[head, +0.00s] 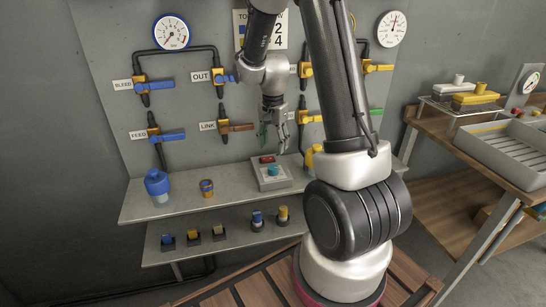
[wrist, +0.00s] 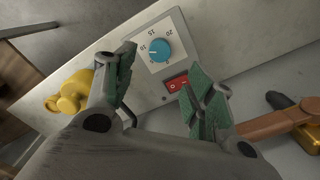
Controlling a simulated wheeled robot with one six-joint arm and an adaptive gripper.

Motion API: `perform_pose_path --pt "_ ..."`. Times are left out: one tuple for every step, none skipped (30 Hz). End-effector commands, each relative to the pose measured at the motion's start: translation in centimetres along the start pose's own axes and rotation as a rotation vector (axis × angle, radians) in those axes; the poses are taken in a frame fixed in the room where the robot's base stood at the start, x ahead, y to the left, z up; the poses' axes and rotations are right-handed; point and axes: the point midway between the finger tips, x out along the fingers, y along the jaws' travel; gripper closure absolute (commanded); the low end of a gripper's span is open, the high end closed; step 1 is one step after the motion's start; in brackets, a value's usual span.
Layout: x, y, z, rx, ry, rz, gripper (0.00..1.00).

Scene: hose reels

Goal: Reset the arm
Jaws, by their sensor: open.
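My gripper (head: 274,138) hangs in front of the grey panel, above the shelf and over a control box (head: 271,183). It is open and empty, its green-padded fingers apart. In the wrist view the gripper (wrist: 160,75) spreads its fingers on either side of the box's blue dial (wrist: 160,49) and red switch (wrist: 177,83). I cannot tell the exact gap between fingertips and box. My arm hides part of the panel in the head view.
The panel has valves with blue levers (head: 167,136), a brown LINK lever (head: 237,127) close to my gripper, and gauges (head: 172,32). A blue-capped bottle (head: 157,187) stands on the upper shelf (head: 222,199). A wooden bench (head: 430,137) with a tray is at right.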

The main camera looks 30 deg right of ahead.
Motion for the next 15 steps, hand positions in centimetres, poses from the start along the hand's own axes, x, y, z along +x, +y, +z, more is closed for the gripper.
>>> perform_pose_path --pt "-0.8 -0.1 0.0 0.000 0.001 -0.002 0.46" --pt "-1.2 -0.1 0.0 0.000 0.001 -0.002 0.46" --pt "-1.6 -0.1 0.0 0.000 0.001 -0.002 0.46" --pt "-1.8 0.0 0.0 0.000 0.001 -0.001 0.46" --pt "-2.0 0.0 0.0 0.000 0.000 0.000 0.46" --pt "-2.2 0.0 0.0 0.000 0.000 0.000 0.46" --pt "-2.3 0.0 0.0 0.000 0.000 0.000 0.46" --pt "-2.4 0.0 0.0 0.000 0.000 0.000 0.46" --pt "-2.4 0.0 0.0 0.000 0.000 0.000 0.46" --pt "-2.4 0.0 0.0 0.000 0.000 0.000 0.46" --pt "-2.4 0.0 0.0 0.000 0.000 0.000 0.46" --pt "-2.4 0.0 0.0 0.000 0.000 0.000 0.46" --pt "-2.4 0.0 0.0 0.000 0.000 0.000 0.46" --pt "-2.4 0.0 0.0 0.000 0.000 0.000 0.46" --pt "-2.4 0.0 0.0 0.000 0.000 0.000 0.46"
